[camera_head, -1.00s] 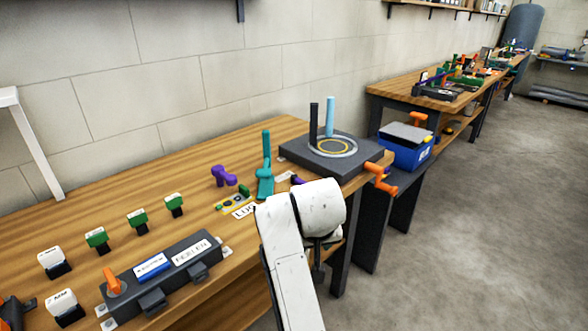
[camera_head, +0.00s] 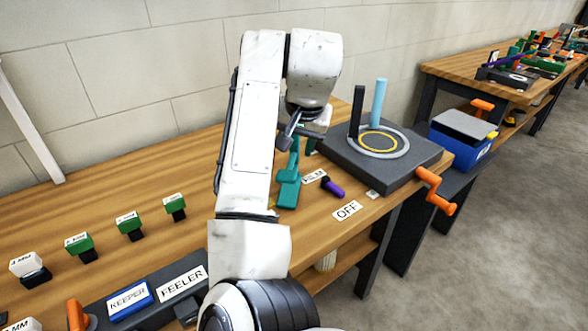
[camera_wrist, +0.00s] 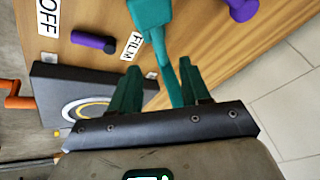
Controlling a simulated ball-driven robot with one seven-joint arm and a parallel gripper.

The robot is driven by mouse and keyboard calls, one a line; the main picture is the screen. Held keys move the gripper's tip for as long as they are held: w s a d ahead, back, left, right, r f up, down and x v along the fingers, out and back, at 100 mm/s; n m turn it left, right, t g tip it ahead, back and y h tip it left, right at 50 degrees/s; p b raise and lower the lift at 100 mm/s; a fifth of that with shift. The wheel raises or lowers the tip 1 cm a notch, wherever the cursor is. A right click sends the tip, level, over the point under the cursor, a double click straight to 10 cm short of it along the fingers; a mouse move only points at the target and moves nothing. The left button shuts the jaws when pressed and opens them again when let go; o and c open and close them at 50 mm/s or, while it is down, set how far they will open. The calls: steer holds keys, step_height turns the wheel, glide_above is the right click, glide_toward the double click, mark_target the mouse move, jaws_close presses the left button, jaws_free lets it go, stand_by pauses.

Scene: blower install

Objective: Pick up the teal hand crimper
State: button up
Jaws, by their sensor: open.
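The teal hand crimper (camera_head: 289,188) stands on the wooden bench, left of the dark turntable block, its thin handle pointing up. In the wrist view the crimper (camera_wrist: 150,14) has its wide part at the top, and its handle runs down between my two dark green fingers. My gripper (camera_wrist: 160,68) is open, with a finger on either side of the handle and visible gaps to it. In the head view my gripper (camera_head: 300,138) hangs over the crimper's handle end, partly hidden by my arm.
The dark turntable block (camera_head: 385,155) with upright black and light blue rods and an orange crank (camera_head: 436,190) stands close on the right. A purple-tipped tool (camera_head: 333,187) and an OFF label (camera_head: 347,210) lie nearby. A purple object (camera_wrist: 242,9) is beside the crimper.

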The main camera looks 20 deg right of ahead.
mark_target(292, 160)
steer(key=x, duration=0.8)
steer(key=shift+w+f, duration=0.2)
steer(key=shift+f, duration=0.05)
jaws_close()
steer(key=shift+a+f, duration=0.1)
stand_by(1.1)
